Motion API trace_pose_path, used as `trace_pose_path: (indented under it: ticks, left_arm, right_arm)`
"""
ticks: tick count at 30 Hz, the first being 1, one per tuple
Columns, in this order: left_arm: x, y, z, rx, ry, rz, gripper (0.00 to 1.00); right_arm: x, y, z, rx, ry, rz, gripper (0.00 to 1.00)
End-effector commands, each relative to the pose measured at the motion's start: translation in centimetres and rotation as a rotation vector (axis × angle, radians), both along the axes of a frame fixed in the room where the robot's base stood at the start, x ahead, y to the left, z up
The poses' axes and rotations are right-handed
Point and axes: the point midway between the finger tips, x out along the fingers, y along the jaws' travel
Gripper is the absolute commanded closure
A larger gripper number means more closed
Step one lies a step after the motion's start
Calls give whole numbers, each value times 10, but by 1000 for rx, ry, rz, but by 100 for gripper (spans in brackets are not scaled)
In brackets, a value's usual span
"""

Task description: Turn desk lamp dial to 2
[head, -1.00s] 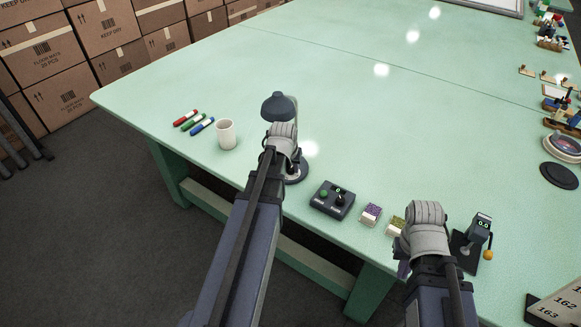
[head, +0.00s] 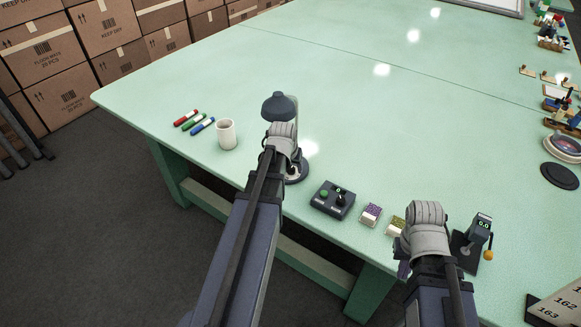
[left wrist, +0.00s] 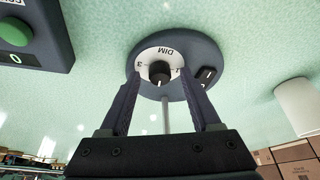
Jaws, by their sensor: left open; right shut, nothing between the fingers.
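The desk lamp stands near the table's front edge. Its dark shade (head: 278,105) and part of its round base (head: 298,173) show in the head view; my left arm hides the rest. In the left wrist view the lamp base (left wrist: 203,62) carries a black dial knob (left wrist: 159,72) on a white face marked DIM. My left gripper (left wrist: 158,88) is open, its fingers on either side of the dial face; contact with the knob cannot be told. In the head view my left gripper (head: 288,160) is mostly hidden by its wrist. My right gripper (head: 404,268) is shut and empty at the table's front edge.
A small dark device (head: 478,232) stands beside my right gripper. The table's middle is clear.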

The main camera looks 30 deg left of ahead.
Motion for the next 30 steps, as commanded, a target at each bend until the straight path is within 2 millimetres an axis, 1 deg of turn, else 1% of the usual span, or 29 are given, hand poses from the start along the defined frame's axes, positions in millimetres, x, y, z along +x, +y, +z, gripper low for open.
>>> trace_pose_path:
  ticks: [5,8,14,21,24,30]
  left_arm:
    - [-1,0,3,0,0,0,36]
    - [-3,-1,9,0,0,0,36]
    - [-11,-3,30,0,0,0,36]
    - [-23,-6,61,0,0,0,36]
    - [-27,-8,70,0,0,0,36]
    - [-29,-8,73,0,0,0,36]
  right_arm:
    - [0,0,3,0,0,0,100]
    - [0,0,9,0,0,0,100]
    - [0,0,30,0,0,0,100]
    - [0,0,61,0,0,0,100]
    - [0,0,70,0,0,0,100]
    - [0,0,73,0,0,0,100]
